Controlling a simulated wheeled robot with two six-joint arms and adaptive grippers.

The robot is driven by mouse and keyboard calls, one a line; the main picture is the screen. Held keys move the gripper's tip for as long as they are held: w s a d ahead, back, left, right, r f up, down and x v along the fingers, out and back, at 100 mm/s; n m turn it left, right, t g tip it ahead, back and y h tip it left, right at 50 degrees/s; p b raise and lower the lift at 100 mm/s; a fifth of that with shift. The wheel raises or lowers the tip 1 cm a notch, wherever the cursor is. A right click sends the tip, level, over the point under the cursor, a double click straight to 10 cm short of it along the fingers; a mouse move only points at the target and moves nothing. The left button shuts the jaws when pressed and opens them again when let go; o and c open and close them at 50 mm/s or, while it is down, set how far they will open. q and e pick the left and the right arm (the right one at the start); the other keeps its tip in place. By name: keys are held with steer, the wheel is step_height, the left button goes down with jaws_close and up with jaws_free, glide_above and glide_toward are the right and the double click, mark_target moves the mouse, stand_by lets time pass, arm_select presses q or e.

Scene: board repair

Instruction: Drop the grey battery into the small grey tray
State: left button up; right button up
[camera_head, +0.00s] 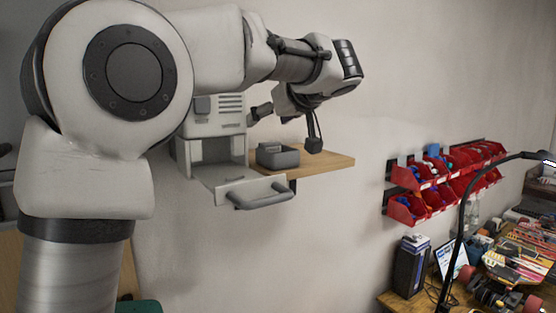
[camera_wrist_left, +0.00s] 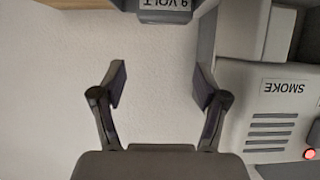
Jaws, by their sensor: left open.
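The small grey tray (camera_head: 278,156) sits on a wooden shelf, right of a light grey box unit. In the left wrist view, which is upside down, a dark grey thing (camera_wrist_left: 125,6) with a "9 VOLT" label is cut off by the top edge; it looks like the tray. My left gripper (camera_head: 289,124) hangs above the tray in the head view, its fingers apart. In the left wrist view the gripper (camera_wrist_left: 161,87) is open, with only wall between its fingertips. I cannot make out the grey battery in either view. My right gripper is not in view.
The grey unit (camera_head: 214,117), marked "SMOKE" in the left wrist view (camera_wrist_left: 263,85), has a handled front part (camera_head: 250,192) sticking out below. The wooden shelf (camera_head: 322,163) is bare right of the tray. Red bins (camera_head: 410,208), a black lamp arm and a cluttered bench stand far right.

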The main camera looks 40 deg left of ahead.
arm_select(q)
steer(key=v, duration=0.7)
steer(key=shift+d+r, duration=0.2)
steer(key=shift+s+d, duration=0.1)
steer(key=shift+s, duration=0.05)
